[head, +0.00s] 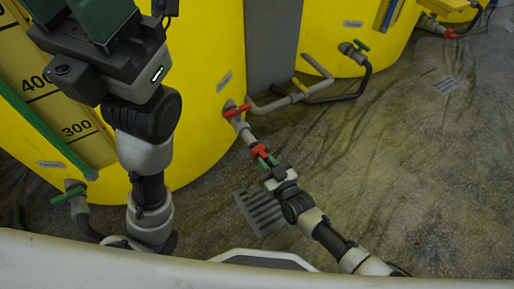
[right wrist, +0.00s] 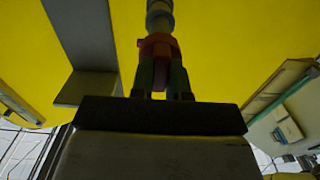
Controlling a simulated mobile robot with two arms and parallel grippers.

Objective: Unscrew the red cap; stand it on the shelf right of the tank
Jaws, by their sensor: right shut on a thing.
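The red cap (head: 258,151) is at the end of a grey pipe stub low on the front of the yellow tank (head: 215,85). My right gripper (head: 266,160) reaches it from the lower right, its green fingers closed on it. In the right wrist view the red cap (right wrist: 158,44) sits between the fingers, in line with the grey pipe (right wrist: 159,16). Whether its thread is loose cannot be told. My left gripper (head: 85,20) is large at the upper left, its fingertips cut off by the frame. I cannot identify the shelf with certainty.
A red-handled valve (head: 236,110) sits on the pipe just above the cap. A green-handled valve (head: 68,195) is at lower left. A floor grate (head: 262,212) lies below; the floor at right is open.

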